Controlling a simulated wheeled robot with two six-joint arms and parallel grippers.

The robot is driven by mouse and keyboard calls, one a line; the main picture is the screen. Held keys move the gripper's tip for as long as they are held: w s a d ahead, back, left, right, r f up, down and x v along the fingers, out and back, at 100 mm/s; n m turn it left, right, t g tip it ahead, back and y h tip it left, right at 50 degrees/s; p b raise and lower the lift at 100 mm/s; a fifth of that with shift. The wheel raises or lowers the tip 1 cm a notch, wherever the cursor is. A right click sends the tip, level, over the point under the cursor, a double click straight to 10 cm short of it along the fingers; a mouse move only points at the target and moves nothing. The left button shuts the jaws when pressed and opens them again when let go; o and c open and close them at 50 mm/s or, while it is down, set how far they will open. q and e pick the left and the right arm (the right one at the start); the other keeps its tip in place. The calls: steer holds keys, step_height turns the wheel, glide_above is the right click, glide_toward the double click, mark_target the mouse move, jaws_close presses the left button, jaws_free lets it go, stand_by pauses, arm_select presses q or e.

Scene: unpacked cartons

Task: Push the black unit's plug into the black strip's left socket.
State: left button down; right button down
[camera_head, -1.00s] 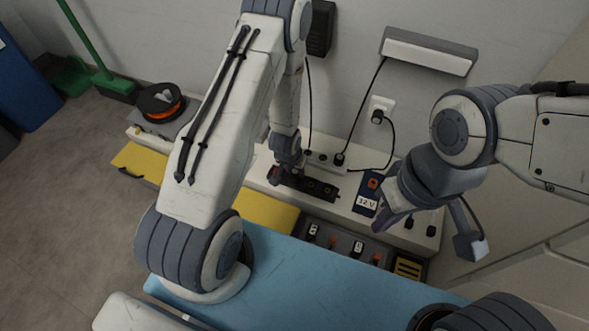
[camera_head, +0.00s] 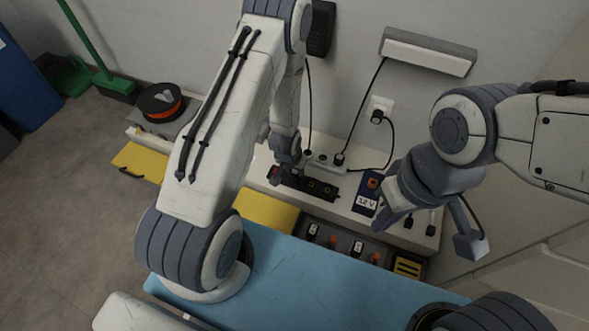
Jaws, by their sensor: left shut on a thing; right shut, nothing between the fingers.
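My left gripper (camera_head: 292,172) is low over the strip's left part, shut on what looks like the black unit's plug. The plug and the left socket are hidden by the fingers, so I cannot tell how deep the plug sits. My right gripper (camera_head: 381,222) is shut and empty, right of the strip near the meter.
A wall socket (camera_head: 380,108) holds another plug. A dark blue meter (camera_head: 367,195) stands to the right. A spool (camera_head: 161,102) is at left.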

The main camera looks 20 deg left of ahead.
arm_select(q)
steer(key=shift+f, duration=0.2)
steer(key=shift+c, duration=1.9)
jaws_free()
steer(key=p+v, duration=0.6)
steer(key=v, duration=0.4)
steer(key=shift+r, duration=0.3)
